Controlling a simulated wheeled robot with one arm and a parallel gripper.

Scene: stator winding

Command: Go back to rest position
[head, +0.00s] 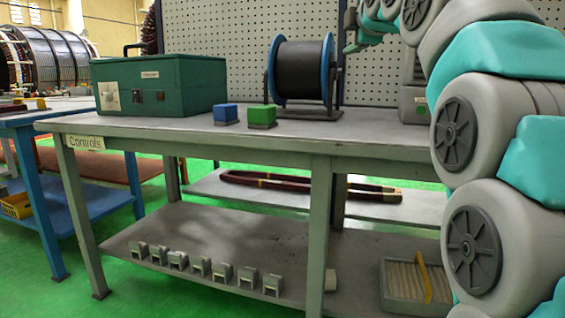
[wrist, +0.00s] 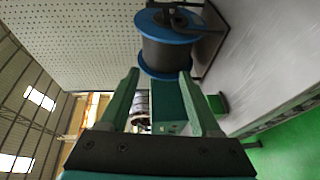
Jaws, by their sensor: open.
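My gripper (wrist: 158,95) is open and empty in the wrist view, with its two green fingers spread apart. In the head view only a small part of its end (head: 353,47) shows at the top, right of the spool and above the bench. My grey and teal arm fills the right side of the head view. The bench (head: 310,138) is grey, and the gripper touches nothing on it.
A wire spool (head: 302,70) with blue flanges stands on the bench, beside a green button block (head: 262,116), a blue one (head: 226,114) and a green control box (head: 160,85). A pegboard (head: 230,40) rises behind. The bench's front middle is clear.

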